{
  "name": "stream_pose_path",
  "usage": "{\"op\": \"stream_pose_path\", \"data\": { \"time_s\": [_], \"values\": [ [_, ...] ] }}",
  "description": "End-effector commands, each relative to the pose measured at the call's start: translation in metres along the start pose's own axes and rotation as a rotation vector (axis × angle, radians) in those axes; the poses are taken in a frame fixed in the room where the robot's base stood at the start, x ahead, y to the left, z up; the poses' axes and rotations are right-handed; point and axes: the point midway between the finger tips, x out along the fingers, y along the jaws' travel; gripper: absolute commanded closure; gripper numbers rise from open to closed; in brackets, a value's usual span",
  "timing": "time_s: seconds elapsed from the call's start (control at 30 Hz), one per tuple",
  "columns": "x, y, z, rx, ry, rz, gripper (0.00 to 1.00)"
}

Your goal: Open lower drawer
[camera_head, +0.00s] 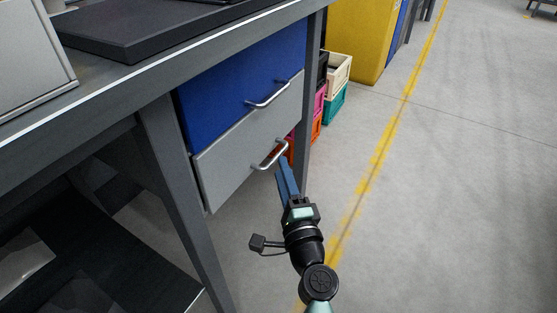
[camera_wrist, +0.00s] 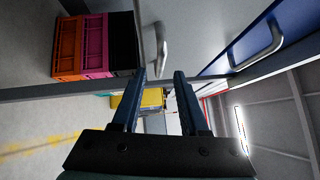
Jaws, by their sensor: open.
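The lower drawer (camera_head: 235,157) has a grey front with a silver bar handle (camera_head: 270,156). It sits under the blue upper drawer (camera_head: 240,85) in the desk; I cannot tell if it stands slightly out. My gripper (camera_head: 282,163) is at the lower drawer's handle, near its right end. In the wrist view, my gripper (camera_wrist: 160,74) has its two dark blue fingers apart, and one end of the lower handle (camera_wrist: 160,48) shows between and beyond the fingertips. Contact cannot be told. The upper drawer's handle (camera_wrist: 262,50) is to the right there.
A dark desk leg (camera_head: 183,200) stands left of the drawers. Stacked colored crates (camera_head: 335,100) and a yellow cabinet (camera_head: 360,38) stand behind the desk. The concrete floor (camera_head: 450,200) to the right is clear, with a yellow line.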

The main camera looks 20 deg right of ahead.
Motion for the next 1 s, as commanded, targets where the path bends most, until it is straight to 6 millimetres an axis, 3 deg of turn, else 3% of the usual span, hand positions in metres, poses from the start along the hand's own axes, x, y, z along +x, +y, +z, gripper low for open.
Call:
{"op": "stream_pose_path", "data": {
  "time_s": [0.1,0.3,0.67,0.9,1.0],
  "values": [
    [0.018,0.000,0.000,0.001,0.000,-0.001,0.56],
    [0.035,0.000,0.000,-0.001,0.000,0.000,0.56],
    [0.039,0.000,0.000,-0.001,0.000,0.001,0.56],
    [0.039,0.000,0.000,-0.001,-0.001,0.000,0.98],
    [0.038,0.000,0.000,-0.001,-0.001,0.001,1.00]
  ]
}}
